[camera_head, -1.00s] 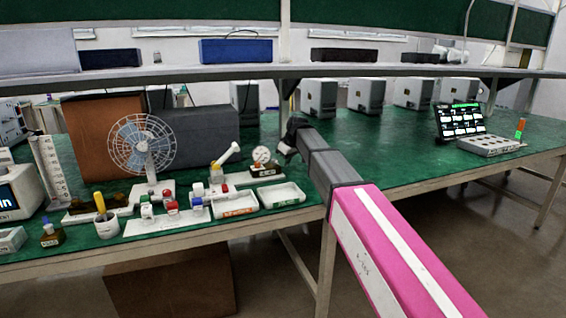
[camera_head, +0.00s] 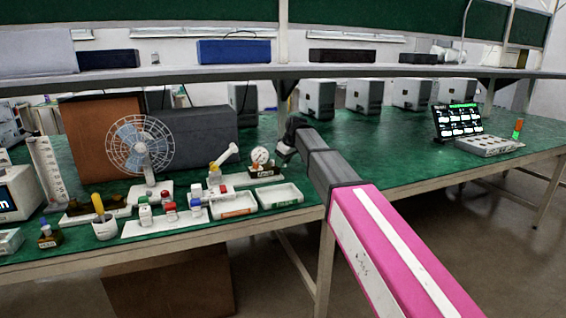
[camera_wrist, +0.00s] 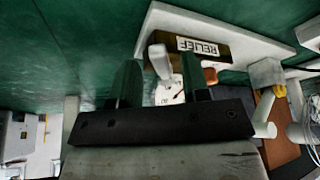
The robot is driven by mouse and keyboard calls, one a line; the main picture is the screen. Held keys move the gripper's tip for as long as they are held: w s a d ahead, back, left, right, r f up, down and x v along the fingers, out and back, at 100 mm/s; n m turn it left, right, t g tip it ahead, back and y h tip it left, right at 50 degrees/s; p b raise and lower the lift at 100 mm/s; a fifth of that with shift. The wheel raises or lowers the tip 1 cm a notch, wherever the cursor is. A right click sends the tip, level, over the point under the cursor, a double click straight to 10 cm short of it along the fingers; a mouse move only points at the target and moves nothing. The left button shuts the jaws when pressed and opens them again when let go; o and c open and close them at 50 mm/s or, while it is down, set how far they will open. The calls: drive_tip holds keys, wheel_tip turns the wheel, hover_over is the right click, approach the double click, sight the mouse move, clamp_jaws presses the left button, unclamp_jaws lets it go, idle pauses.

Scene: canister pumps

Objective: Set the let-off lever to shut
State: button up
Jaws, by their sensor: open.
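A brown block labelled RELIEF (camera_wrist: 212,46) sits on a white base plate (camera_wrist: 170,18) in the wrist view. A pale, stubby lever (camera_wrist: 159,62) stands out from its left end. My gripper (camera_wrist: 160,68) is open, with one dark finger on each side of the lever in the picture. I cannot tell whether either finger touches it. A white dial face shows partly between the fingers, lower down. In the head view, my gripper (camera_head: 289,141) is just right of the round gauge (camera_head: 260,155) and its brown block (camera_head: 264,171). The lever is not clear there.
A hand pump with a raised white handle (camera_head: 228,153) stands left of the gauge. Two shallow trays (camera_head: 279,195), small bottles and a fan (camera_head: 139,145) are nearby. The green bench is clear right of my arm, up to a tablet (camera_head: 458,119).

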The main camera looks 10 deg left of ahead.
drive_tip(key=v, duration=1)
drive_tip(key=shift+r, duration=0.3)
drive_tip(key=shift+d, duration=0.1)
